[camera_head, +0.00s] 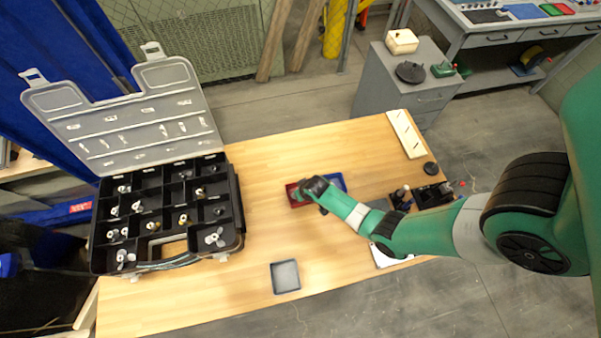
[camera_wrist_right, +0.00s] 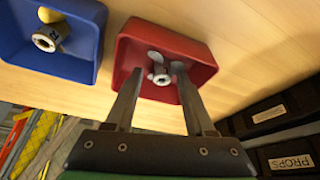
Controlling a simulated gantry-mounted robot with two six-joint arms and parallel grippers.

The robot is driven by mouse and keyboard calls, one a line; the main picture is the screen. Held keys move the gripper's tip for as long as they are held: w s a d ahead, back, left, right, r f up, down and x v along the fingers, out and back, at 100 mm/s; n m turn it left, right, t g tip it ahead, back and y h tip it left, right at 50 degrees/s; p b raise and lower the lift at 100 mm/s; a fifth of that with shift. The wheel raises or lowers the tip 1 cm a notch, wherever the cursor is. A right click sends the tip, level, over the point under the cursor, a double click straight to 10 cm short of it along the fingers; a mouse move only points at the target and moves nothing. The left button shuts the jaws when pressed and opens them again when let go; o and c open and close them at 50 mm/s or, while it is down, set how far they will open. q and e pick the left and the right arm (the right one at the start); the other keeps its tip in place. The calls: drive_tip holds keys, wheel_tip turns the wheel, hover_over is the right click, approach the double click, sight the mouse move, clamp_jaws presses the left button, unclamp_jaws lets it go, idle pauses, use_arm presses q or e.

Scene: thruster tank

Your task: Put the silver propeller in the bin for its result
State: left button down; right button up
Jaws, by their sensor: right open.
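The silver propeller (camera_wrist_right: 161,77) lies in the red bin (camera_wrist_right: 202,50) in the right wrist view, its hub facing up. My right gripper (camera_wrist_right: 158,68) is open, its two fingers reaching into the bin with one on each side of the propeller's hub. I cannot tell whether they touch it. In the head view my right gripper (camera_head: 309,190) hangs over the red bin (camera_head: 292,196) and hides its inside. The blue bin (camera_head: 338,182) sits right beside it; in the wrist view this blue bin (camera_wrist_right: 20,52) holds a brass-coloured propeller (camera_wrist_right: 48,38). My left gripper is out of view.
An open compartment case (camera_head: 240,235) with several propellers stands at the table's left. A small square tray (camera_head: 285,277) lies near the front edge. Bare wood lies between case and bins.

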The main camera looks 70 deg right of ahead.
drive_tip(key=shift+r+p, duration=0.45)
drive_tip(key=p+v, duration=1)
drive_tip(key=v, duration=0.1)
drive_tip(key=shift+s+r+p, duration=0.15)
drive_tip(key=shift+s+p, duration=0.05)
drive_tip(key=shift+p, duration=0.15)
drive_tip(key=shift+a, duration=0.15)
